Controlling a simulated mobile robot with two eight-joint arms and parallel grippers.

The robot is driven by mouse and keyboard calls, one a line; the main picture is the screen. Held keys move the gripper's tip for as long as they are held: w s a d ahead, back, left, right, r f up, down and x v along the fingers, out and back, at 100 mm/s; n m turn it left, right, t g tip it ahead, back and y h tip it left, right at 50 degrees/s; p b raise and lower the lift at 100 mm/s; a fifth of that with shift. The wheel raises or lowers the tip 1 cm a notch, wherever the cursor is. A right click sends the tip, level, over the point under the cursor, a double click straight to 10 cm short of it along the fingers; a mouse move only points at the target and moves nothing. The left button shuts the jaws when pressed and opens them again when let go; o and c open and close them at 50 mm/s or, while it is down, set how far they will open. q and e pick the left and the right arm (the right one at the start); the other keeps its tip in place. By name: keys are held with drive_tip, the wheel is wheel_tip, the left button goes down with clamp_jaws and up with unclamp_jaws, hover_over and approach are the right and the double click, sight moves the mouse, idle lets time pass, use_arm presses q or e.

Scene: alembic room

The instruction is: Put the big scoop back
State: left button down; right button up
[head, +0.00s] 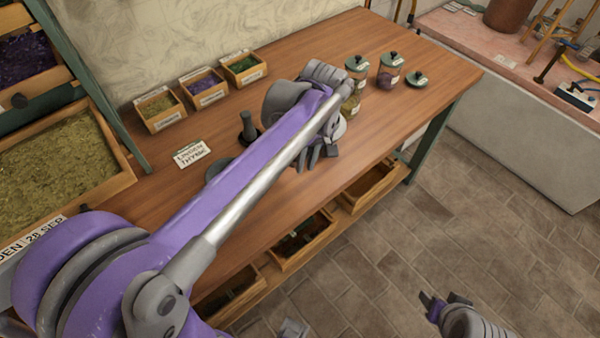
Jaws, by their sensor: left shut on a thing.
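My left gripper (318,156) is over the wooden workbench (410,62), near its front edge. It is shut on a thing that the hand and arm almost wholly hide. I take this to be the big scoop, but its shape cannot be made out. A pale grey round rim shows just behind the hand; I cannot tell what it belongs to. My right gripper (442,300) is low at the right, over the tiled floor, open and empty.
Three labelled boxes, left (158,109), middle (203,86) and right (244,67), line the bench's back. Lidded jars (390,72) stand right of the hand. A dark pestle (248,127) and a label card (192,153) are left. Open drawers (304,242) sit below. The floor (470,215) is clear.

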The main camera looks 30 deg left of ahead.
use_arm(q)
wheel_tip(320, 180, down, 3)
drive_tip(key=shift+s+f, duration=0.1)
drive_tip(key=shift+s, duration=0.05)
drive_tip(key=shift+f, duration=2.25)
drive_tip(key=shift+f+b, duration=0.15)
drive_tip(key=shift+b, duration=0.2)
drive_tip(key=c, duration=0.8)
unclamp_jaws()
